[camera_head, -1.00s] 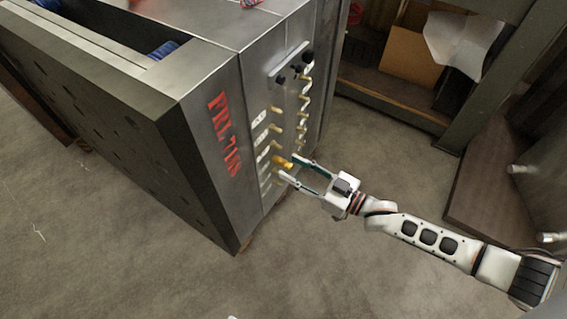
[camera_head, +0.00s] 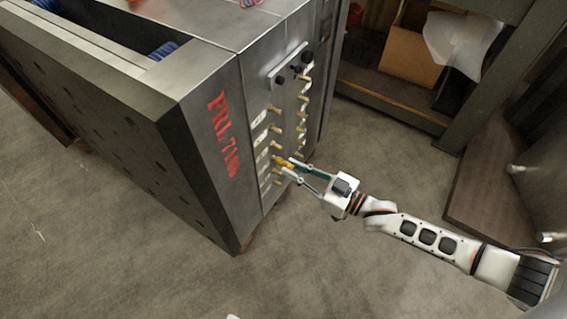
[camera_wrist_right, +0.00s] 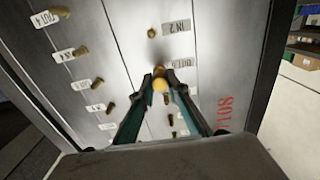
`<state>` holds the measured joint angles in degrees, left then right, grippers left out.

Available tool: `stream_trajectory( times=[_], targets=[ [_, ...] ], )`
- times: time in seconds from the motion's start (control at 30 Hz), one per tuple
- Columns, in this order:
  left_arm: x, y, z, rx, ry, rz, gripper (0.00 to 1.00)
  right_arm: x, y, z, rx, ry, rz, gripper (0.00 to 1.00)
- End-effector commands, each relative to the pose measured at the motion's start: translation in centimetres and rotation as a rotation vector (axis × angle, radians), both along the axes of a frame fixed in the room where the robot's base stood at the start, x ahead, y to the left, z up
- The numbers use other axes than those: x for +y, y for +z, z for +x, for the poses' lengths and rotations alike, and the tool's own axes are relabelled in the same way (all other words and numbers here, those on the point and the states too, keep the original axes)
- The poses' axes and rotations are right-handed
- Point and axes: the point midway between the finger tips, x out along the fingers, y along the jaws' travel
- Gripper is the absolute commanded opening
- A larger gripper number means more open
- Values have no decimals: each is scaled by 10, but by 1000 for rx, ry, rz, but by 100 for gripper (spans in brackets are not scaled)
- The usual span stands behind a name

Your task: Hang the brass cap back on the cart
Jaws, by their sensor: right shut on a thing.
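The brass cap (camera_head: 280,160) is at the front face of a big steel mould base (camera_head: 215,150), among its rows of brass fittings. My right gripper (camera_head: 288,164) is shut on it, with one fingertip on each side. In the right wrist view the cap (camera_wrist_right: 159,84) shows as a round golden end between the fingertips (camera_wrist_right: 159,76), in front of the labelled panel. I cannot tell whether it still sits on a fitting. I cannot make out a cart.
Brass fittings (camera_head: 274,109) with white label plates stick out close around the gripper. Black knobs (camera_head: 294,68) stand above them. A shelf with a cardboard sheet (camera_head: 411,56) is at the back right. The floor (camera_head: 340,260) in front is clear.

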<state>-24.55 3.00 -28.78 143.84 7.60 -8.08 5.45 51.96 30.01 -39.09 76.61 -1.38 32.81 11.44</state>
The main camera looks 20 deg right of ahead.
Motion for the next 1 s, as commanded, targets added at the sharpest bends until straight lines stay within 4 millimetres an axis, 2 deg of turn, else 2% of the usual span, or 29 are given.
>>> stream_trajectory(
  times=[1.0],
  targets=[
    [0, 12, 4, -27, -6, 2, 40, -23, 1, -29, -1, 0, -2, 0]
  ],
)
